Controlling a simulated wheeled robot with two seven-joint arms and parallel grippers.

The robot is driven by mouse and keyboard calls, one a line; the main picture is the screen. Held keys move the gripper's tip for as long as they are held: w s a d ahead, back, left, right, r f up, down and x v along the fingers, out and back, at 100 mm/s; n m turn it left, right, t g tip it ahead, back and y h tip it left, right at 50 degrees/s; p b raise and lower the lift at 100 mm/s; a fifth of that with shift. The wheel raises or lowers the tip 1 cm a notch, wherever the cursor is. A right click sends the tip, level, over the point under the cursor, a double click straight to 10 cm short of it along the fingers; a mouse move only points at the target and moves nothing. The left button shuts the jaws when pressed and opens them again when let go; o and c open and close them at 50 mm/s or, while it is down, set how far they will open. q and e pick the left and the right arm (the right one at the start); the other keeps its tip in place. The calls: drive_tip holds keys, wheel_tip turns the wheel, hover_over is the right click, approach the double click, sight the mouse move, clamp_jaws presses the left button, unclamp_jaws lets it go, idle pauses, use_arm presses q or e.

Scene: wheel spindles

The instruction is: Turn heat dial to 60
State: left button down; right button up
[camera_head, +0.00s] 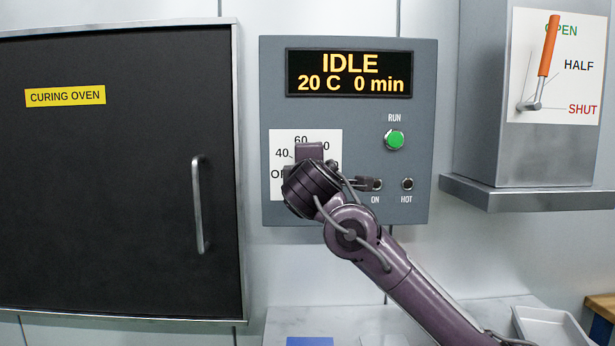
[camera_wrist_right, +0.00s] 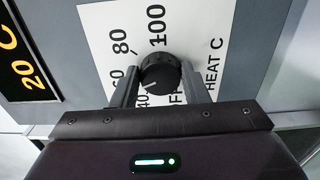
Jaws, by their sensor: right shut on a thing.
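The heat dial (camera_wrist_right: 160,74) is a round black knob on a white scale card (camera_wrist_right: 98,22), which appears turned sideways in the right wrist view. My right gripper (camera_wrist_right: 159,82) is shut on the dial, one finger on each side. The dial's short white mark points to the lower left, toward a partly hidden number below the 60; I cannot read its exact setting. In the head view my right gripper (camera_head: 310,153) covers the dial; 40 and 60 show on the card (camera_head: 281,138) around it. The display (camera_head: 348,73) reads IDLE, 20 C, 0 min. My left gripper is not in view.
The grey control panel (camera_head: 365,210) also has a green RUN button (camera_head: 394,139) and ON and HOT lamps near my wrist. The closed curing oven (camera_head: 110,190) is on the left. An orange-handled lever (camera_head: 548,45) stands at OPEN on the right.

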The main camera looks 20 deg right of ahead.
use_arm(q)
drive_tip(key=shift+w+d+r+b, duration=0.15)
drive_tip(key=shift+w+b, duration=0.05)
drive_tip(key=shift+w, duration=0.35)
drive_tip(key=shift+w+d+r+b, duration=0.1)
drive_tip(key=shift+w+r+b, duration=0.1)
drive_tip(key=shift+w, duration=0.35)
use_arm(e)
drive_tip(key=shift+f+m, duration=0.2)
drive_tip(key=shift+m, duration=0.9)
drive_tip(key=o, duration=0.7)
drive_tip(key=shift+o, duration=1.3)
drive_tip(key=shift+r, duration=0.1)
drive_tip(key=shift+s, duration=0.15)
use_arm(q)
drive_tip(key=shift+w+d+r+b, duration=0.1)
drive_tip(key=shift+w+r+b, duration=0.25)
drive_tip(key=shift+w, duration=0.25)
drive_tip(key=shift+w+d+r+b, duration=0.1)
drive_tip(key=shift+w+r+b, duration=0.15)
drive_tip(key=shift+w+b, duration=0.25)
use_arm(e)
drive_tip(key=v, duration=0.7)
drive_tip(key=shift+s, duration=0.3)
